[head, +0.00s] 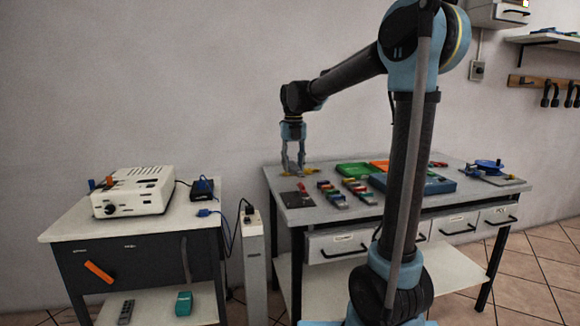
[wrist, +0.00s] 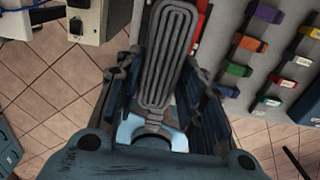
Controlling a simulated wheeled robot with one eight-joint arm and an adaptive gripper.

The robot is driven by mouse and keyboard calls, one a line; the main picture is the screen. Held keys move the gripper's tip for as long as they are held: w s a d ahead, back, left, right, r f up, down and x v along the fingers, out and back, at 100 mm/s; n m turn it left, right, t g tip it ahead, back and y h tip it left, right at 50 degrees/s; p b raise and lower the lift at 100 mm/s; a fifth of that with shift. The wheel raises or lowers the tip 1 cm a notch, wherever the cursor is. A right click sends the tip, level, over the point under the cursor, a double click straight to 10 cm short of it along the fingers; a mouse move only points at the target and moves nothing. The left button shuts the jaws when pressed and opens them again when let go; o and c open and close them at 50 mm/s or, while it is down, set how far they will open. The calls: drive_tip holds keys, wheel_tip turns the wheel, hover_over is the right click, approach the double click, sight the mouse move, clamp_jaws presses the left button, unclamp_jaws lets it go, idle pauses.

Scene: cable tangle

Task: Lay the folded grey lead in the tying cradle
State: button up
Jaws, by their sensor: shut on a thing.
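The folded grey lead (wrist: 168,52) is a flat bundle of parallel loops in the wrist view. It lies between the fingers of my gripper (wrist: 163,75), which is shut on it. In the head view my gripper (head: 293,168) points down over the left end of the grey worktable (head: 345,206). The lead is too small to make out there. Whether the lead touches anything below is hidden.
Several coloured blocks (head: 355,188) stand in rows right of my gripper, with green (head: 352,170) and blue trays (head: 430,184) beyond. A dark plate (head: 297,199) lies in front. A blue reel (head: 488,167) is at the far right. A white box (head: 134,192) stands on the left bench.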

sight(293, 201)
drive_tip(key=shift+s+a, duration=0.1)
idle(0.3)
drive_tip(key=shift+f, duration=5.4)
drive_tip(key=shift+s, duration=0.25)
drive_tip(key=shift+f, duration=0.45)
